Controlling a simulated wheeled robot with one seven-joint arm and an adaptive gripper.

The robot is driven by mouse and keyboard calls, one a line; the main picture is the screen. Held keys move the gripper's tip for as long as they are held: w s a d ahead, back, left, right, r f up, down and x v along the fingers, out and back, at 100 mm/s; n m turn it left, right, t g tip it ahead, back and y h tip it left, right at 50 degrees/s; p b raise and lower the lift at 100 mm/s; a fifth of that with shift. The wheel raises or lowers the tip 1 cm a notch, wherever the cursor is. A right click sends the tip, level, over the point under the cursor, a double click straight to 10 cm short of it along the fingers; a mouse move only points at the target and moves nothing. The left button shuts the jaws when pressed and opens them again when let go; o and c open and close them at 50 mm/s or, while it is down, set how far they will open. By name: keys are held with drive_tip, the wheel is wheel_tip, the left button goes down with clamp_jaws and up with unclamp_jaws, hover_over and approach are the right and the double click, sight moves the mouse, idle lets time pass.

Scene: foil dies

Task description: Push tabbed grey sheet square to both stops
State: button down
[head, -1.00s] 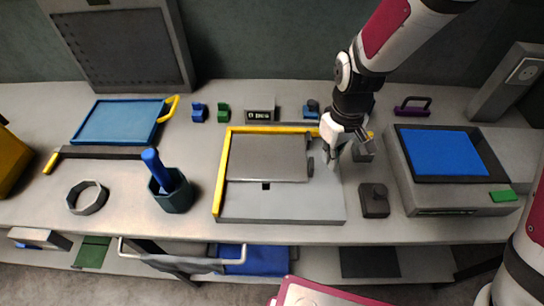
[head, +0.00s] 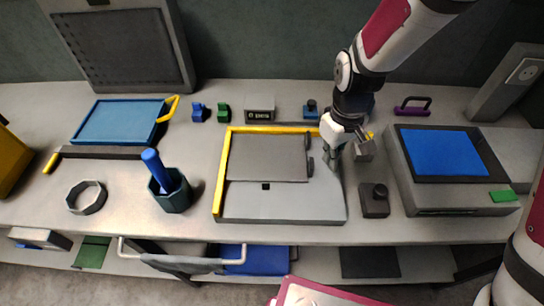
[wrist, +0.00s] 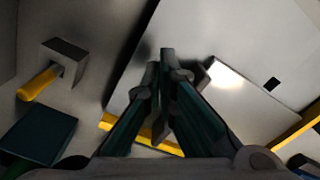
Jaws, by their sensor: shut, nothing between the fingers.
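The grey sheet (head: 265,158) lies on a pale board (head: 285,206). A small black square shows near the sheet's front edge. A dark upright tab (head: 309,142) stands at its right edge. One yellow stop (head: 220,185) runs along the board's left side and another yellow stop (head: 270,129) along its back. The sheet lies close to both stops; I cannot tell whether it touches them. My gripper (head: 333,163) is shut and empty, low over the board, just right of the sheet. In the wrist view its fingertips (wrist: 160,60) are near the sheet's edge; contact is unclear.
A grey block with a knob (head: 375,198) and a grey block with a yellow pin (head: 363,149) stand right of the board. A machine with a blue top (head: 444,152) is farther right. A dark cup with a blue-handled tool (head: 171,190) stands left of the board.

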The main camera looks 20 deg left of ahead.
drive_tip(key=shift+f+b, duration=0.4)
drive_tip(key=shift+f, duration=0.55)
drive_tip(key=shift+a+r, duration=0.1)
idle(1.0)
drive_tip(key=shift+s+a+p, duration=0.15)
drive_tip(key=shift+a, duration=0.35)
drive_tip(key=shift+s+a+p, duration=0.15)
drive_tip(key=shift+a, duration=0.35)
drive_tip(key=shift+d, duration=0.1)
drive_tip(key=shift+w+d, duration=0.15)
drive_tip(key=shift+d, duration=0.35)
wheel_tip(320, 180, up, 8)
drive_tip(key=p, duration=0.4)
drive_tip(key=shift+a, duration=0.1)
idle(0.3)
